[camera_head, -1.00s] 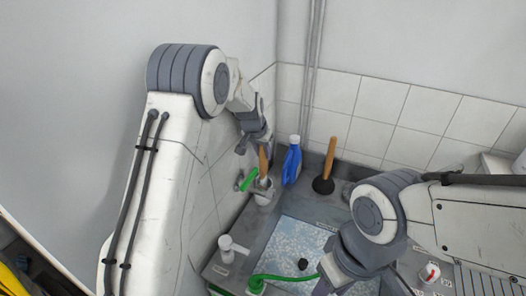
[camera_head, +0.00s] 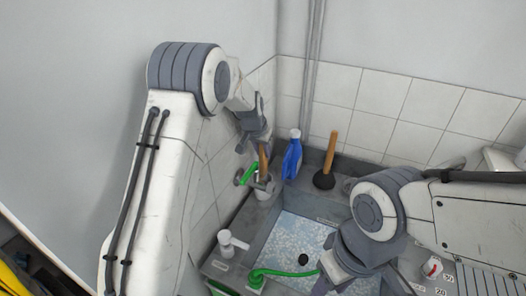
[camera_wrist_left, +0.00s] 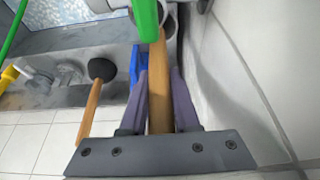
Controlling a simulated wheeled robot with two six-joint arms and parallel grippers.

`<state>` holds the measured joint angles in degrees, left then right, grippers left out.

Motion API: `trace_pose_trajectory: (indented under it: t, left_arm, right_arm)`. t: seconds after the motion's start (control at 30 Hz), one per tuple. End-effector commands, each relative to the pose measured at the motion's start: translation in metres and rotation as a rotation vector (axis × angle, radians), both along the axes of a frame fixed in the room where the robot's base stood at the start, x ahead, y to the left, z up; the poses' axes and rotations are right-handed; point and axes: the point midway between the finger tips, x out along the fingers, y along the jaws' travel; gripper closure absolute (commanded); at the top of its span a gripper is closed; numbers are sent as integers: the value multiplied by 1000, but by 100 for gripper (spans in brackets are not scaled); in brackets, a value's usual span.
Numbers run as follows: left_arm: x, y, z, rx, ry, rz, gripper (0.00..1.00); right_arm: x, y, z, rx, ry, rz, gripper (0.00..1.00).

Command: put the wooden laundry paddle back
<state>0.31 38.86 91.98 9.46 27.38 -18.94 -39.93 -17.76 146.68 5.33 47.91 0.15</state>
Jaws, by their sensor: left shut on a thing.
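The wooden laundry paddle (camera_head: 263,161) is at the back left corner of the sink, with its handle pointing up. My left gripper (camera_head: 261,143) is shut on the handle from above. In the left wrist view the wooden handle (camera_wrist_left: 160,88) runs between the two purple-grey fingers. The paddle's lower end is at a small grey cup-like holder (camera_head: 264,188); its tip is hidden, and I cannot tell how deep it sits. My right gripper (camera_head: 328,284) is low over the front of the sink, partly cut off, and its fingers do not show clearly.
A blue bottle (camera_head: 292,157) and a plunger (camera_head: 325,172) stand on the back ledge, right of the holder. A white pump dispenser (camera_head: 230,243) stands on the left rim. A green hose (camera_head: 285,273) crosses the basin.

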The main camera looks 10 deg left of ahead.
Motion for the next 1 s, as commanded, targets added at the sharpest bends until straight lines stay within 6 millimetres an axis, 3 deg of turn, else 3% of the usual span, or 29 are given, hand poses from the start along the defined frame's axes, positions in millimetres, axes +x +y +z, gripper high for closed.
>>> trace_pose_trajectory:
  t: [0.37,0.4,0.5,0.83,1.0]
  left_arm:
    - [0,0,-5,0,0,0,100]
    - [0,0,-5,0,-1,0,67]
    - [0,0,-4,0,0,0,35]
    - [-1,0,-3,0,0,0,35]
    - [-8,2,14,1,-4,-1,35]
  right_arm:
    - [0,0,-4,0,0,0,50]
    - [0,0,-4,0,0,0,50]
    - [0,0,-4,0,0,0,50]
    - [0,0,-5,0,0,0,50]
    - [0,0,-13,0,0,1,50]
